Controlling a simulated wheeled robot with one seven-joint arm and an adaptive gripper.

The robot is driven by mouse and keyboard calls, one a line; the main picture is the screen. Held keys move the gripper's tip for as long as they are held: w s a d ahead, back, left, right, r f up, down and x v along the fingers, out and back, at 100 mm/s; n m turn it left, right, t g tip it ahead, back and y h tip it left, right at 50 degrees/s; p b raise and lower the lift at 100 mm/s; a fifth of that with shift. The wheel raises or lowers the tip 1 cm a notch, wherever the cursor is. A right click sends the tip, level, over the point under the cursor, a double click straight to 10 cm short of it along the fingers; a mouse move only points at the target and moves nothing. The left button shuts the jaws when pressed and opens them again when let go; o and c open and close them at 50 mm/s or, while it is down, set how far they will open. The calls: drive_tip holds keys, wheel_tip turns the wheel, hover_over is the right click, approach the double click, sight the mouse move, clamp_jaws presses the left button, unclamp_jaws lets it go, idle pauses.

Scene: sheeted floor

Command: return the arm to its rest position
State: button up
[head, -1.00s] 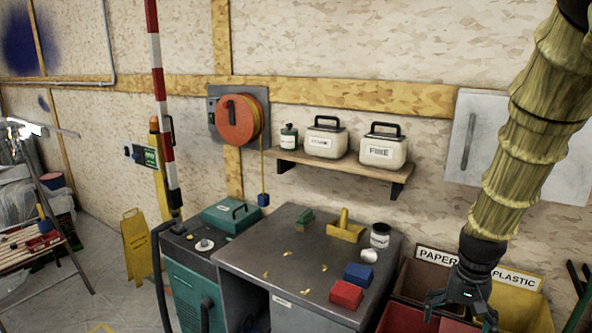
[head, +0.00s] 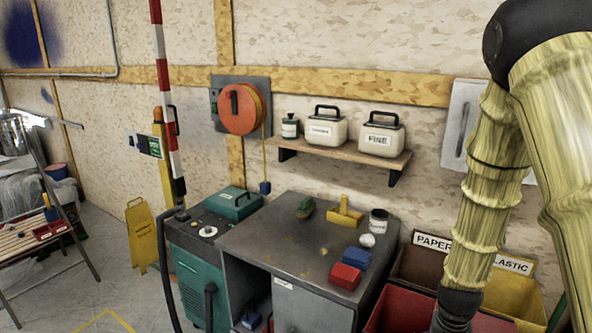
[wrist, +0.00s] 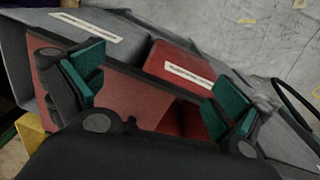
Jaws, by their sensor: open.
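My gripper (wrist: 155,88) shows in the wrist view with its two teal-padded fingers wide apart and nothing between them. Beyond the fingers lies a red bin (wrist: 120,97), and a smaller red thing (wrist: 182,62) with a white label sits behind it. In the head view my arm comes down the right side, folded at a black joint at the top. The gripper itself is below the bottom edge there, and only the black wrist part shows.
A grey workbench (head: 250,245) holds a red block (head: 345,276), a blue block (head: 357,258) and a yellow tool (head: 345,215). Bins labelled PAPER (head: 422,262) and PLASTIC (head: 515,295) stand to its right, partly behind my arm. A shelf (head: 345,151) with white containers hangs above.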

drive_tip(key=s+a+f+n, duration=0.2)
drive_tip(key=s+a+f, duration=0.4)
drive_tip(key=s+f, duration=0.5)
drive_tip(key=s+a+f+n, duration=0.2)
drive_tip(key=s+a+f, duration=0.3)
drive_tip(key=s+f, duration=0.7)
drive_tip(key=shift+s+a+f+y, duration=0.15)
drive_tip(key=shift+s+a+y, duration=0.25)
drive_tip(key=shift+s, duration=0.75)
